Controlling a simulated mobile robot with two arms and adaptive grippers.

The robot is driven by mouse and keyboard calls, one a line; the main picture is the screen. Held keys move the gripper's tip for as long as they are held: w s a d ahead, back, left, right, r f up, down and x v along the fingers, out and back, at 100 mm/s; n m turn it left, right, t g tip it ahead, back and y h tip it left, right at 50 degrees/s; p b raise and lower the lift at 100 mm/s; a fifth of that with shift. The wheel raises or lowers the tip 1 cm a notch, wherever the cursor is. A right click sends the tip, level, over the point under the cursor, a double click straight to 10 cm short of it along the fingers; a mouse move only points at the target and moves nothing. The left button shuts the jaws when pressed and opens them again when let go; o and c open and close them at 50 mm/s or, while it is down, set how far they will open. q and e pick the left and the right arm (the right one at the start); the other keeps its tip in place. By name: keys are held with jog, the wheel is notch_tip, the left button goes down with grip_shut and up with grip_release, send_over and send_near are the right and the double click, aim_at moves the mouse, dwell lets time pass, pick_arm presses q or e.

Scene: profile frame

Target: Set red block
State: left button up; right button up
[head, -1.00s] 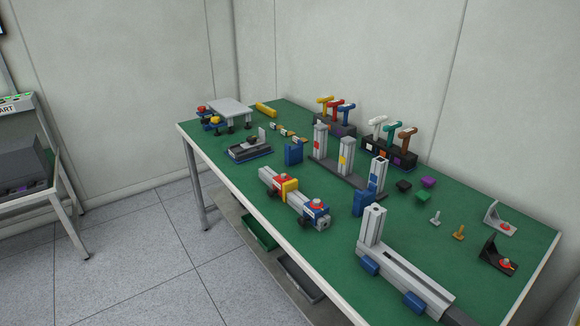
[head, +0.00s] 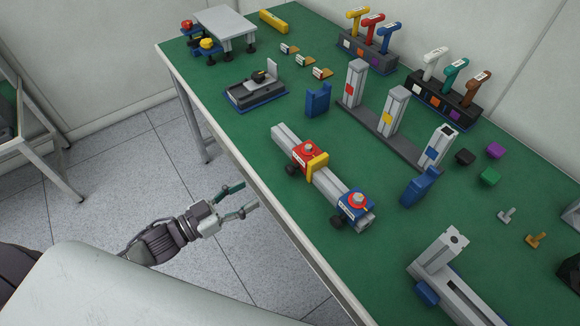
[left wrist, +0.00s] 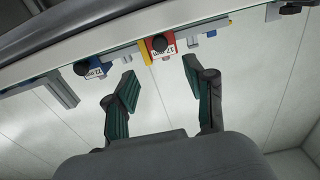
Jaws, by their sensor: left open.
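The red block (head: 306,155) sits on a grey aluminium profile (head: 328,182) lying on the green table, beside a yellow piece (head: 317,162). A blue block (head: 356,205) sits at the profile's right end. My left gripper (head: 249,197) is open and empty, off the table's front edge, left of and apart from the profile. In the left wrist view the red block (left wrist: 160,44) shows a label and dark knob beyond the open fingers (left wrist: 160,70), and the blue block (left wrist: 91,66) is to its left. My right gripper is not in view.
Three grey uprights on a dark base (head: 380,134) stand behind the profile. Blue holders (head: 318,100) stand nearby, and a device on a blue base (head: 256,92) lies farther left. The table's front edge (head: 237,151) lies between my gripper and the profile.

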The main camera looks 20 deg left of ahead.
aim_at(287, 171)
pick_arm(q)
jog(key=p+x, duration=0.1)
jog(key=x, duration=1.2)
jog(key=shift+w+d, duration=0.15)
jog(key=shift+c, duration=0.3)
grip_shut()
